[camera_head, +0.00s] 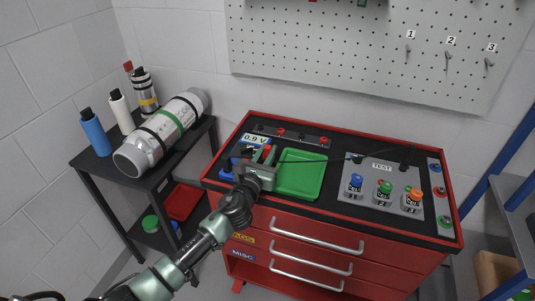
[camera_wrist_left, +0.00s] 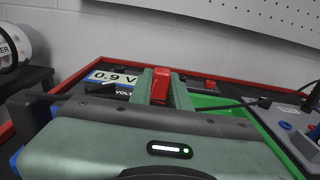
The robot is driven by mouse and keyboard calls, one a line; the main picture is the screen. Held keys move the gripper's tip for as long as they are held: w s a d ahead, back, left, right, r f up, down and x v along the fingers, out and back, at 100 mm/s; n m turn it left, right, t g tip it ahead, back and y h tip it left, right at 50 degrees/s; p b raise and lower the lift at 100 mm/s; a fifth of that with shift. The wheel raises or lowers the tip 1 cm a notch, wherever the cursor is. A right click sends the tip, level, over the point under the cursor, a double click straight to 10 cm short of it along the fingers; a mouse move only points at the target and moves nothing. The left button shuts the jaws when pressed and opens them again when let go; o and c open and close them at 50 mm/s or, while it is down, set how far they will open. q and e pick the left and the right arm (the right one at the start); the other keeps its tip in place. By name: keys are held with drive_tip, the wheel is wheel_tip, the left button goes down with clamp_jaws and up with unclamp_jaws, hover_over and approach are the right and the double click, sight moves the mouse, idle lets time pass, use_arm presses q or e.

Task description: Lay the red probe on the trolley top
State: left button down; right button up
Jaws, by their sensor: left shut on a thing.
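The red probe (camera_wrist_left: 161,86) is held between the two fingers of my left gripper (camera_wrist_left: 160,80) in the left wrist view. In the head view my left gripper (camera_head: 264,158) is over the front left of the trolley top (camera_head: 325,207), by the left edge of a green tray (camera_head: 318,176). Only a little red shows between its fingers there. I cannot tell whether the probe touches the black top. The trolley is red with a red rim. My right gripper is not in view.
A voltmeter reading 0.9 V (camera_head: 256,139) sits behind my gripper. A grey TEST panel (camera_head: 383,170) with coloured posts stands right of the tray, with black leads across the top. A black side table (camera_head: 147,187) holds bottles and a cylinder at left.

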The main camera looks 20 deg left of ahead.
use_arm(q)
drive_tip(key=shift+r, duration=0.1)
drive_tip(key=shift+f, duration=0.2)
drive_tip(key=c, duration=1.6)
unclamp_jaws()
drive_tip(key=shift+r, duration=0.4)
drive_tip(key=s, duration=1.2)
drive_tip(key=shift+a+f, duration=0.15)
drive_tip(key=shift+a, duration=0.05)
